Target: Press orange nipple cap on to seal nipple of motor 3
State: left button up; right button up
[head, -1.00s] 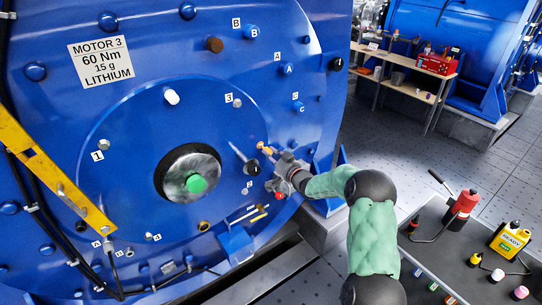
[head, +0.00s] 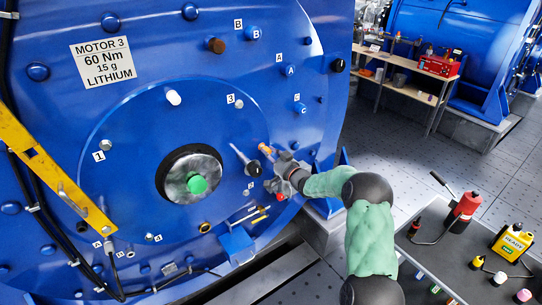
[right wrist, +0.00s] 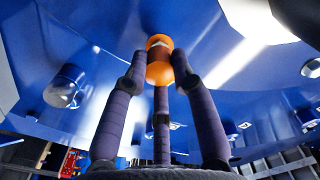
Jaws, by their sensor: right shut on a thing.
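The motor 3 (head: 140,125) is a large blue round housing that fills the left of the head view, with a MOTOR 3 label (head: 102,61). My right gripper (head: 270,158) is close to the lower right of its face. Its three purple fingers (right wrist: 160,85) are shut on the orange cap (right wrist: 159,66). The orange cap also shows in the head view (head: 265,149), at the fingertips towards the motor face. I cannot tell whether the cap touches anything on the face. The seal nipple is not clearly visible. My left gripper is out of view.
A blue bracket (head: 236,244) is below. A dark table at lower right holds a red bottle (head: 463,210) and a yellow can (head: 513,241). A bench (head: 408,90) stands behind.

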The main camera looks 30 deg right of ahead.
jog(key=shift+w, duration=0.75)
jog(key=o, duration=0.9)
jog(key=s, duration=0.8)
jog(key=s+d, duration=0.1)
jog(key=s, duration=0.3)
